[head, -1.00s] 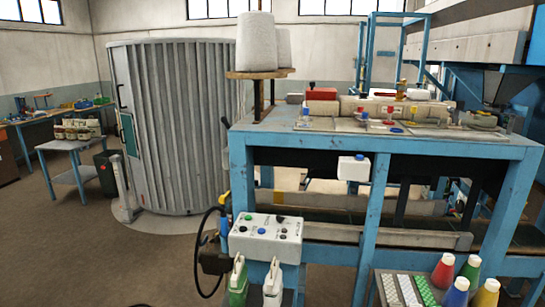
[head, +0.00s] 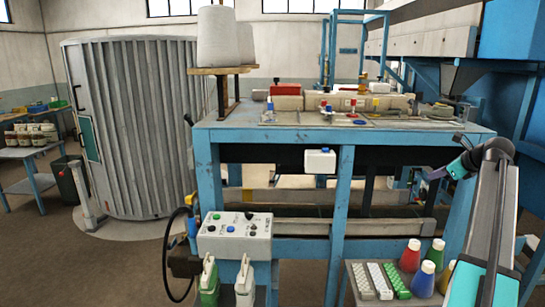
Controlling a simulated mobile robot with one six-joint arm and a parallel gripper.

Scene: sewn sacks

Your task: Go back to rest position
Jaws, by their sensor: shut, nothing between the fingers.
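My arm rises along the right edge of the head view, with a long grey link and teal parts. It bends at the top, and its far end points left. My gripper (head: 432,177) is small and dark at that end, in front of the right part of the blue machine frame (head: 344,205). It is shut and empty. It looks apart from the machine, though its depth is hard to judge.
A control box (head: 235,236) hangs at the machine's front left, above two jugs. Coloured bottles (head: 424,281) stand on a low stand (head: 349,268) near my arm. A grey ribbed cabin (head: 135,130) and a side table (head: 22,152) are at left.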

